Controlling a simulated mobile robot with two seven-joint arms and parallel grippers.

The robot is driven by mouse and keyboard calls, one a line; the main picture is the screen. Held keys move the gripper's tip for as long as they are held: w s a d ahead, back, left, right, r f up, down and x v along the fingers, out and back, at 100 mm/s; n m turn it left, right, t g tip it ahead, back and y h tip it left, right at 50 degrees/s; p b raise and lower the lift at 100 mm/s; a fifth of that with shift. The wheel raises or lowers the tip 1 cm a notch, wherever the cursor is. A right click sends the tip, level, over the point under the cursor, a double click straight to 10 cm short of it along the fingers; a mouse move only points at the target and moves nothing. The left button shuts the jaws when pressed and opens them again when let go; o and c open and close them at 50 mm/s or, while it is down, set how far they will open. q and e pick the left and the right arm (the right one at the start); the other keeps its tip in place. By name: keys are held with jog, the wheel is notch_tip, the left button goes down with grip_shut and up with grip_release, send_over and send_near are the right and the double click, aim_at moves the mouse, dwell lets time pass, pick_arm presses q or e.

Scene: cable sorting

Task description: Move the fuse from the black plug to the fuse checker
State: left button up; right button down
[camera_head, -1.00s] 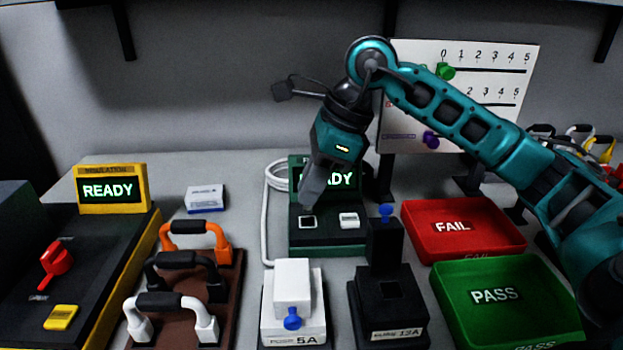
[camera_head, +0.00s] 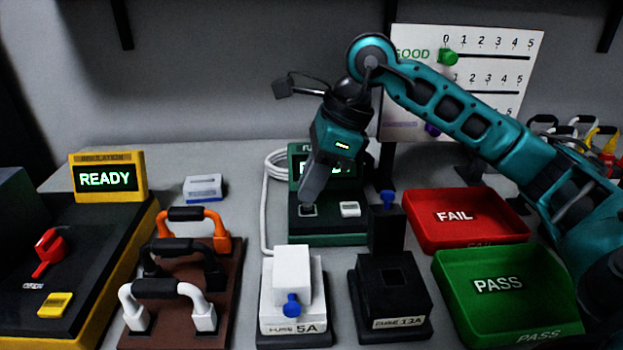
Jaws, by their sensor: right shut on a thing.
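The dark green fuse checker (camera_head: 325,239) stands at mid-table, its screen partly hidden by my right arm. It has a white-rimmed square slot at its left and a white button (camera_head: 349,209) at its right. My right gripper (camera_head: 307,205) points down at that slot, its tips at or just over it. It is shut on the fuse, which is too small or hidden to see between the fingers. The black plug (camera_head: 393,298), marked 13A, stands front right of the checker with its cover (camera_head: 386,232) raised and a dark recess showing. My left gripper is out of view.
The white 5A plug (camera_head: 291,270) stands left of the black plug. Red FAIL (camera_head: 490,229) and green PASS (camera_head: 510,311) trays lie to the right. A brown rack (camera_head: 228,290) of handled links and a yellow insulation tester (camera_head: 107,177) are at the left.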

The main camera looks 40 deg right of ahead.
jog(key=shift+f, duration=0.2)
dwell(0.5)
jog(key=shift+f+b, duration=0.25)
jog(key=shift+b, duration=0.2)
jog(key=shift+f, duration=0.3)
jog(key=shift+f+b, duration=0.15)
jog(key=shift+b, duration=0.25)
dwell(0.5)
jog(key=shift+c, duration=2.4)
grip_release()
